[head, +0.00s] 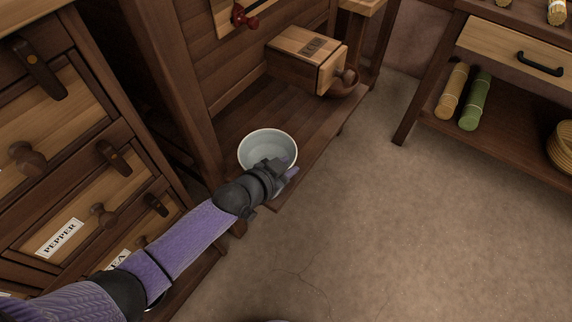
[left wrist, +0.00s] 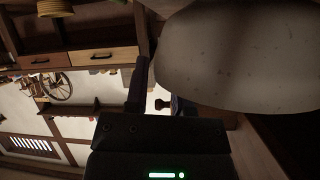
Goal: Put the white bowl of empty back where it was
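The white bowl (head: 262,141) is at the low wooden shelf, looking empty and roughly upright in the head view. My left gripper (head: 287,171) is at its near right rim, one fingertip on the inner side and one on the outer side, and looks shut on the rim. In the left wrist view the bowl (left wrist: 240,55) fills the upper right as a large pale, speckled surface. The fingertips are hidden there. I cannot tell whether the bowl's base touches the shelf. My right gripper is not in view.
The low shelf (head: 313,138) also holds a wooden box with a round knob (head: 300,58) behind the bowl. A drawer cabinet (head: 70,150) with a PEPPER label stands left. Another table with rolled cloths (head: 462,97) is at right. The floor (head: 410,220) between is clear.

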